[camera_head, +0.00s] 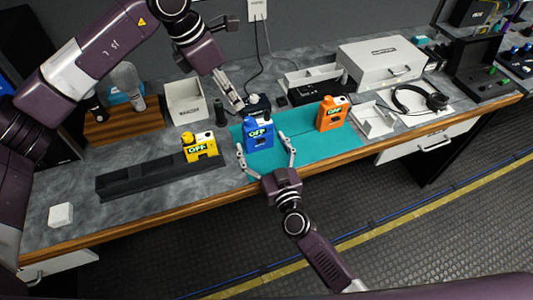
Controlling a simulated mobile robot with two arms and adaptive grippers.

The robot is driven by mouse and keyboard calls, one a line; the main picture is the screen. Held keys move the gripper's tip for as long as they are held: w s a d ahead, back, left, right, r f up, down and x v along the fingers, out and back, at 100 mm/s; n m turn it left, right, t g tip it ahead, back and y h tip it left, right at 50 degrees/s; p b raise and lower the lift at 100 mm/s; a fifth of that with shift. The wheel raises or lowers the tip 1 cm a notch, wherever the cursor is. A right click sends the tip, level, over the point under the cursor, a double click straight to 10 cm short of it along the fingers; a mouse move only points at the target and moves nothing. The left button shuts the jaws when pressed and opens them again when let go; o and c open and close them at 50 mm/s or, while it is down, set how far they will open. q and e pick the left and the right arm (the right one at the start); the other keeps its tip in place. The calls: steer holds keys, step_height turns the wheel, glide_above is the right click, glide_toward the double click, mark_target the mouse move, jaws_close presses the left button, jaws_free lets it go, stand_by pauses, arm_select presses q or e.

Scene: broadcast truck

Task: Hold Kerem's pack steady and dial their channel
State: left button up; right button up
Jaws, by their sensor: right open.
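A blue pack (259,137) with an OFF display stands upright on the teal mat (322,150). A yellow pack (200,149) stands to its left at the dark rack, and an orange pack (332,114) stands to its right on the mat; both also read OFF. I cannot tell from any label which is Kerem's. My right gripper (263,144) is open at the front of the blue pack, one finger near each side; contact is unclear. My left gripper (239,106) is just behind and left of the blue pack's top; its fingers are too small to judge.
A long dark rack (143,181) lies left of the mat. White bins (185,103), a white case (381,62) and a headset (436,101) line the back and right. A wooden holder (125,126) with bottles is at left. A small white block (61,215) sits front left.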

mark_target(249, 119)
steer(key=shift+x, duration=0.8)
steer(key=shift+c, duration=0.4)
steer(key=c, duration=1.2)
arm_select(q)
steer(key=shift+o, duration=1)
arm_select(e)
steer(key=shift+c, duration=0.7)
arm_select(q)
steer(key=shift+w+d+r+n, duration=0.1)
steer(key=shift+d+n, duration=0.2)
steer(key=shift+d, duration=0.1)
arm_select(e)
steer(key=shift+d, duration=0.1)
arm_select(q)
step_height(249, 119, up, 3)
steer(key=w+d+n+g+y, duration=0.2)
steer(key=d+n+y, duration=0.1)
steer(key=n+y, duration=0.15)
steer(key=shift+h, duration=0.45)
steer(key=f, duration=1.2)
steer(key=shift+s, duration=0.2)
